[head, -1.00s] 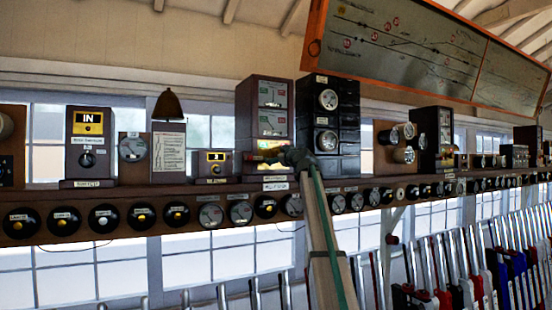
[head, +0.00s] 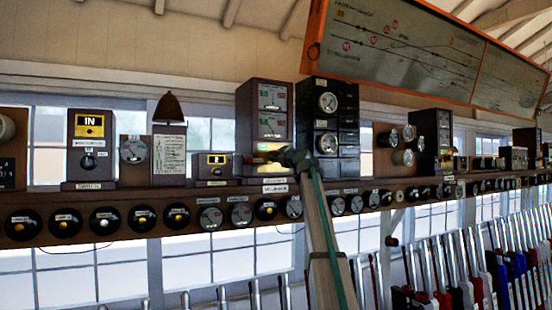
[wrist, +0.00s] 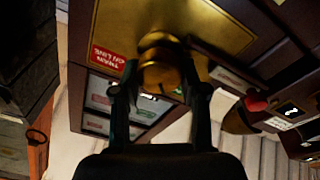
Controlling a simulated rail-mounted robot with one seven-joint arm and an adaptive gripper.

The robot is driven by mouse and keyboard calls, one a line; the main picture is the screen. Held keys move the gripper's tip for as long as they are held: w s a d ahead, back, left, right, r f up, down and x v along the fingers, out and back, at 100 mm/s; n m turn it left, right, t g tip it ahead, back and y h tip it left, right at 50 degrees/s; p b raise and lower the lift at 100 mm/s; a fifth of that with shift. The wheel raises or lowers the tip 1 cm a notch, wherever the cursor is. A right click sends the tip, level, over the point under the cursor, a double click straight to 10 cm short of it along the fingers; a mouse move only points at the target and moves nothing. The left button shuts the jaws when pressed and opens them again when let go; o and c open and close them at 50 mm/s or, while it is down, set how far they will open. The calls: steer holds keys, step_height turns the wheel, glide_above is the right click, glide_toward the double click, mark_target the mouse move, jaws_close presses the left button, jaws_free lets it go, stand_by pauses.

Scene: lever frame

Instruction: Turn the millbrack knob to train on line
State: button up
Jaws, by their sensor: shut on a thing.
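The millbrack knob (wrist: 160,65) is a round brass knob on a brass plate (wrist: 205,22) in the wrist view. My gripper (wrist: 160,92) has one finger on each side of it and is shut on it. A red label (wrist: 107,57) reading "train on line" sits on the plate beside the knob. In the head view the tall brown instrument box (head: 264,110) stands on the shelf, and my gripper (head: 280,157) is at its lower front. The knob is hidden there behind my gripper. Which way the knob points is not clear.
A black stacked instrument (head: 328,110) stands close to the right of the box. A small brown box (head: 212,167) and a bell (head: 168,108) stand to the left. Round dials line the shelf front (head: 105,237). Levers (head: 480,265) stand at the lower right.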

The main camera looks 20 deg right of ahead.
steer(key=shift+w+d+r, duration=0.1)
steer(key=shift+w+d, duration=0.1)
steer(key=shift+w, duration=0.1)
steer(key=m+p, duration=0.2)
steer(key=shift+r+m+h, duration=0.15)
steer(key=shift+m+h, duration=0.15)
steer(key=shift+f+m+p, duration=0.25)
steer(key=shift+m+p, duration=0.4)
steer(key=shift+m, duration=0.35)
steer(key=shift+r+m+h+p, duration=0.2)
steer(key=shift+m+h+p, duration=0.1)
steer(key=shift+m+p, duration=0.75)
steer(key=shift+f+m+p, duration=0.15)
steer(key=shift+m+p, duration=0.7)
steer(key=shift+p, duration=0.2)
steer(key=shift+f+m, duration=0.2)
steer(key=shift+m, duration=0.1)
